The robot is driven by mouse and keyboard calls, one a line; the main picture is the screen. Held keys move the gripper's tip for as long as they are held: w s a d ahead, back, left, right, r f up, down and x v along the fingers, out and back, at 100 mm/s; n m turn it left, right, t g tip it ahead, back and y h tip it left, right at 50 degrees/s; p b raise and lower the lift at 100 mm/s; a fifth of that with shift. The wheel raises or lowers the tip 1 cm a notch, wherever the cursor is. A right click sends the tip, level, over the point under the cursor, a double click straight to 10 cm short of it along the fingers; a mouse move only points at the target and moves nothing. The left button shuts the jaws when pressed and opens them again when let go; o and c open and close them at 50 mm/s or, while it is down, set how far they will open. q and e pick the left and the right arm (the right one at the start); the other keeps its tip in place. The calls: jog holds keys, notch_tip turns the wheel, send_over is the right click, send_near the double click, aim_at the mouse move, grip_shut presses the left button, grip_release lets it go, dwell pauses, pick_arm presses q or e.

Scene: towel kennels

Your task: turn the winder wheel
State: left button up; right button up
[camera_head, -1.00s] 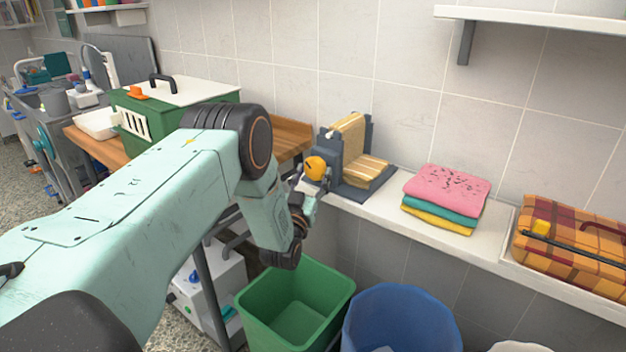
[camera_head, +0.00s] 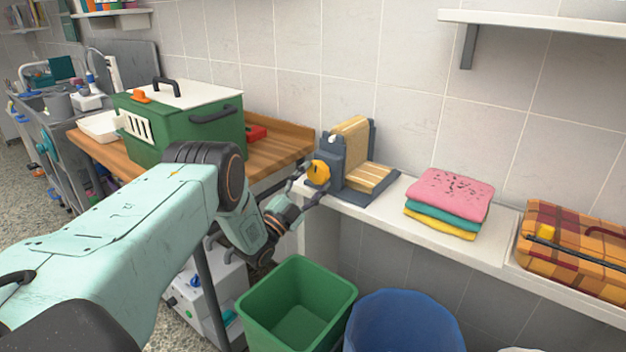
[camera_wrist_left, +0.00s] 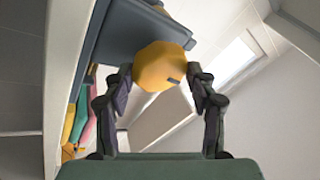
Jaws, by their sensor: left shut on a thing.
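The winder is a dark grey frame (camera_head: 357,150) with tan slats, on the white ledge against the tiled wall. Its yellow-orange winder wheel (camera_head: 317,173) is on the side facing my left arm. My left gripper (camera_head: 306,185) is at the wheel, its two fingers on either side of it. In the left wrist view the wheel (camera_wrist_left: 160,66) sits between the fingertips, which are shut on it, and a small dark mark shows on its face. The grey winder side (camera_wrist_left: 135,25) is behind it. My right gripper is not in view.
Folded pink, teal and yellow towels (camera_head: 449,196) lie on the ledge (camera_head: 400,222) right of the winder. A green bin (camera_head: 297,305) and blue bin (camera_head: 402,322) stand below. A green kennel (camera_head: 185,120) sits on the wooden counter.

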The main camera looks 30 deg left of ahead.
pick_arm(q)
jog(key=m+h, duration=0.1)
jog(key=m, duration=0.1)
jog(key=m+h, duration=0.1)
jog(key=m, duration=0.1)
jog(key=m+g+h+p, duration=0.1)
jog(key=shift+a+r+m, duration=0.2)
jog(key=shift+r+m, duration=0.1)
jog(key=shift+m, duration=0.1)
jog(key=m+h, duration=0.1)
jog(key=m, duration=0.1)
jog(key=m+g+h+p, duration=0.1)
jog(key=shift+w+a+r+m, duration=0.1)
jog(key=shift+a+m, duration=0.05)
jog(key=shift+m, duration=0.25)
jog(key=m+g+h+p, duration=0.1)
jog(key=m+g+p, duration=0.1)
jog(key=m, duration=0.2)
jog(key=shift+r, duration=0.1)
jog(key=shift+a+m+g+p, duration=0.1)
jog(key=shift+m+g+p, duration=0.7)
jog(key=shift+m, duration=0.6)
jog(key=o, duration=1.2)
jog(key=shift+f, duration=0.2)
